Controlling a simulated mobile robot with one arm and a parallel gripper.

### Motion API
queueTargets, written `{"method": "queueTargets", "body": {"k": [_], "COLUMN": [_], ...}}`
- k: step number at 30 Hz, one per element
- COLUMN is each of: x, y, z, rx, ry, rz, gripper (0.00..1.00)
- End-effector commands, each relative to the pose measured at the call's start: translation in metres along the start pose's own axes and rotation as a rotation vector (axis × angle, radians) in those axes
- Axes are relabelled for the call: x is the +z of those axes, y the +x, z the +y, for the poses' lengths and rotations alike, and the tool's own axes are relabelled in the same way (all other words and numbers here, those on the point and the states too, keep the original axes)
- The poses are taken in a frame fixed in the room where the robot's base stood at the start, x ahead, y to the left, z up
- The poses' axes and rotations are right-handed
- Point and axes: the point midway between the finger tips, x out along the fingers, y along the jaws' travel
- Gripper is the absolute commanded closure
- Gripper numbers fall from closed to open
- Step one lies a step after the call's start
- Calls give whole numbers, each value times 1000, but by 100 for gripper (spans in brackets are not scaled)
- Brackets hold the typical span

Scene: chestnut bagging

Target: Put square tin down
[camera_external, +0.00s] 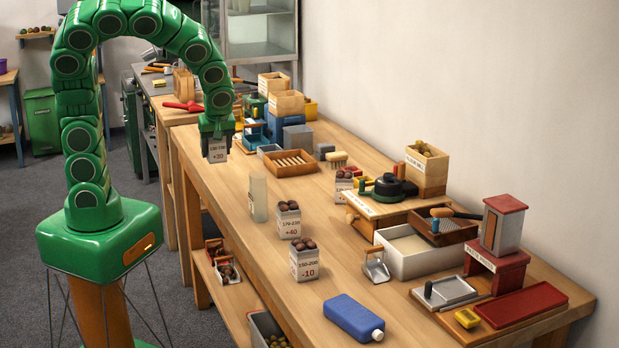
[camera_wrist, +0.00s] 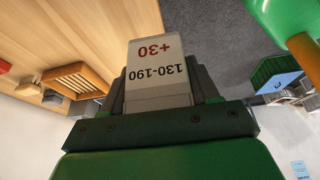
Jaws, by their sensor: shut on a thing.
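My gripper (camera_external: 217,130) is shut on a white square tin (camera_external: 217,154), which hangs below the jaws near the table's left edge. In the wrist view the tin (camera_wrist: 158,62) fills the middle between the jaws, its label upside down and reading 130-190 and +30. Its height above the wooden table (camera_external: 240,185) is hard to tell. Similar square tins topped with chestnuts stand on the table: one marked +40 (camera_external: 288,222), one marked -10 (camera_external: 306,262), and one farther back (camera_external: 344,184).
A clear upright container (camera_external: 258,198) stands between the held tin and the +40 tin. A slatted wooden tray (camera_external: 290,163) lies right of my gripper. A blue bottle (camera_external: 353,317) lies at the near end. Bare wood shows around the tins; the floor is beyond the left edge.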

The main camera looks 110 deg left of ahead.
Motion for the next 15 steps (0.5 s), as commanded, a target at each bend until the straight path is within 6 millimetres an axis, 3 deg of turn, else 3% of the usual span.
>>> {"method": "queueTargets", "body": {"k": [7,15], "x": [-1,0], "y": [-4,-7], "z": [5,54], "rx": [1,-7], "ry": [-3,-16], "rz": [1,5], "gripper": [74,74]}}
